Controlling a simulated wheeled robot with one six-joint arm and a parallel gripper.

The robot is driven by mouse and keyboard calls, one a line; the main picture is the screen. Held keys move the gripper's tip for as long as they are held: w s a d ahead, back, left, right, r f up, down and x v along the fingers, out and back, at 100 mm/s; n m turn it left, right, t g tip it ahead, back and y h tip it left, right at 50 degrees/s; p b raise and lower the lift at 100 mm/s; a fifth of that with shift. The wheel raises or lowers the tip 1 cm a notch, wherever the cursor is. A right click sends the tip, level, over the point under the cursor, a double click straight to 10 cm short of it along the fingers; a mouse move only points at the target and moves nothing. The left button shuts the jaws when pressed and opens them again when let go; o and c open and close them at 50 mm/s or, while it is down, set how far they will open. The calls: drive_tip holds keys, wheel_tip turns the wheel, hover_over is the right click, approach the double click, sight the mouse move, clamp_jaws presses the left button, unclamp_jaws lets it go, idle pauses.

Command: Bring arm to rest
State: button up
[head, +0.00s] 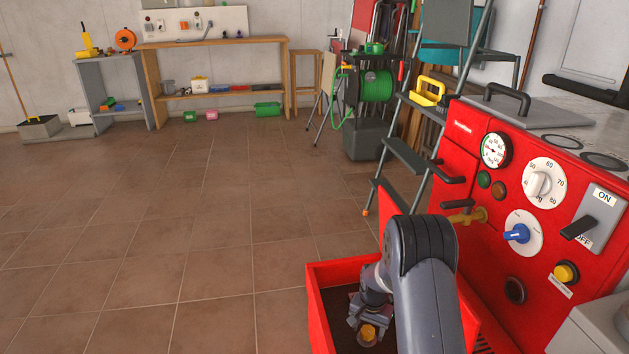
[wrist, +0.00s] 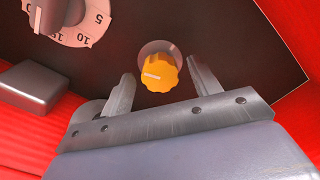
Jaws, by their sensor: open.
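My gripper (head: 367,318) is at the end of my arm, lowered over a red-framed opening with a dark panel (head: 340,305) low on the red boiler's left side. In the wrist view my gripper (wrist: 160,78) is open. Its two fingers stand on either side of a yellow knob (wrist: 158,75) with a white mark. The knob is mounted on the dark panel, and I see gaps between it and both fingers. The yellow knob also shows in the head view (head: 368,334). My arm hides part of the opening.
A white numbered dial (wrist: 75,18) and a grey block (wrist: 34,86) are near the gripper. The red boiler (head: 470,255) carries gauges, a blue-handled dial (head: 517,233) and an ON/OFF lever (head: 580,228). A ladder (head: 408,157) stands behind. Tiled floor at left is clear.

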drive_tip(key=m, duration=0.6)
drive_tip(key=shift+b, duration=0.4)
drive_tip(key=shift+m, duration=0.3)
drive_tip(key=shift+r, duration=0.1)
